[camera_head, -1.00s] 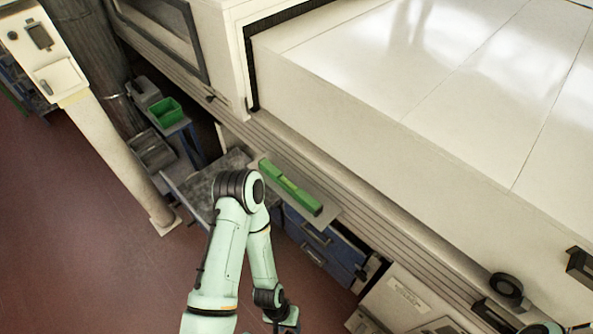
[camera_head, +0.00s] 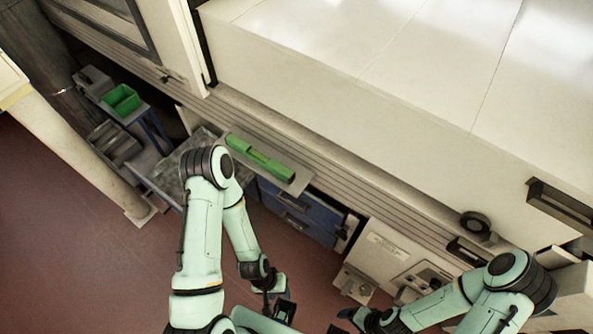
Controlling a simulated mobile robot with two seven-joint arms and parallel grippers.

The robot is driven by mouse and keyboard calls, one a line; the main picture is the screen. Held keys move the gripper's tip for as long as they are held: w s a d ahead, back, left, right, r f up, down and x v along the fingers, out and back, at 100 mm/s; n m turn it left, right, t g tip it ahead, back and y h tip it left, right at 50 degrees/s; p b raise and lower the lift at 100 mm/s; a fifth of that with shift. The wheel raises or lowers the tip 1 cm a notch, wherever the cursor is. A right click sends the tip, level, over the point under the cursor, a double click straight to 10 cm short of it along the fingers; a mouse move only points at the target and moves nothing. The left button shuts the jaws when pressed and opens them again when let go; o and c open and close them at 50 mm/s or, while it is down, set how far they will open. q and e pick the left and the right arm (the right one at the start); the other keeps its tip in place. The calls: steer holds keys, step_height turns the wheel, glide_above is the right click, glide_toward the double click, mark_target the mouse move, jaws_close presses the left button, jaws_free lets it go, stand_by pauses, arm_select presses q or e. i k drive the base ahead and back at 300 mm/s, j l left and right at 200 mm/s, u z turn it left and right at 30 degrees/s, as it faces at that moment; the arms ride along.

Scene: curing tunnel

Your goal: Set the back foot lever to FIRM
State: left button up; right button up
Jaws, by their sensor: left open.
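My left arm comes down from the middle, and its dark left gripper (camera_head: 281,306) is low in the view, open and empty over the red floor. My right arm comes in from the lower right. Its dark right gripper (camera_head: 348,318) is at the bottom edge, partly hidden, and its jaws are too small to read. I cannot make out a back foot lever or a FIRM marking. A small cream fitting (camera_head: 354,283) with dark parts stands low beside the machine, apart from both grippers; I cannot tell what it is.
A cream cabinet (camera_head: 393,247) and blue drawers (camera_head: 300,213) stand under the large white tunnel housing (camera_head: 330,70). A green level-like bar (camera_head: 262,160) lies on a ledge. A green bin (camera_head: 122,100) and a post (camera_head: 75,155) are at left. The red floor (camera_head: 80,260) is clear.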

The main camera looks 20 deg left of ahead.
mark_target(346, 290)
steer(key=k+l, duration=0.3)
steer(key=k, duration=0.2)
steer(key=k+l, duration=0.3)
steer(key=k, duration=0.15)
steer(key=k+l, duration=0.3)
steer(key=k, duration=0.2)
steer(key=i+j, duration=0.3)
steer(key=j, duration=0.15)
steer(key=i+j, duration=0.3)
steer(key=j, duration=0.15)
steer(key=i+j, duration=0.25)
steer(key=j, duration=0.2)
steer(key=z, duration=0.4)
steer(key=j+z, duration=0.15)
steer(key=z, duration=0.7)
steer(key=j+z, duration=0.15)
steer(key=z, duration=0.3)
steer(key=j+z, duration=0.1)
steer(key=z, duration=0.3)
steer(key=i, duration=0.05)
